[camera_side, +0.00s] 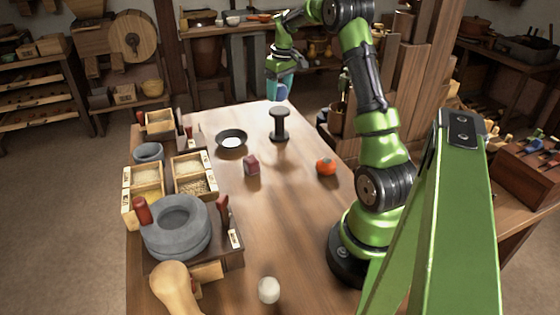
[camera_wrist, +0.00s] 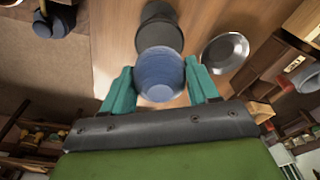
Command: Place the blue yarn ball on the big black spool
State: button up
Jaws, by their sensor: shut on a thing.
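The blue yarn ball (camera_wrist: 158,70) is held between the two teal fingers of my gripper (camera_wrist: 160,80) in the wrist view. In the side view my gripper (camera_side: 279,86) is above the table's far end, and the ball is only partly distinguishable there. The big black spool (camera_side: 279,126) stands upright on the table, below my gripper in the picture. In the wrist view the spool (camera_wrist: 158,32) shows just beyond the ball, which covers part of it. The ball appears apart from the spool and above it.
A stone quern (camera_side: 176,228) and grain boxes crowd the left edge. The middle is mostly clear.

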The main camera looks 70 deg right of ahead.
aim_at(279, 98)
jog(key=shift+s+a+f, duration=0.1)
jog(key=shift+f, duration=1.45)
jog(key=shift+f, duration=0.2)
jog(key=o, duration=1)
jog(key=shift+o, duration=0.2)
jog(key=shift+r, duration=0.15)
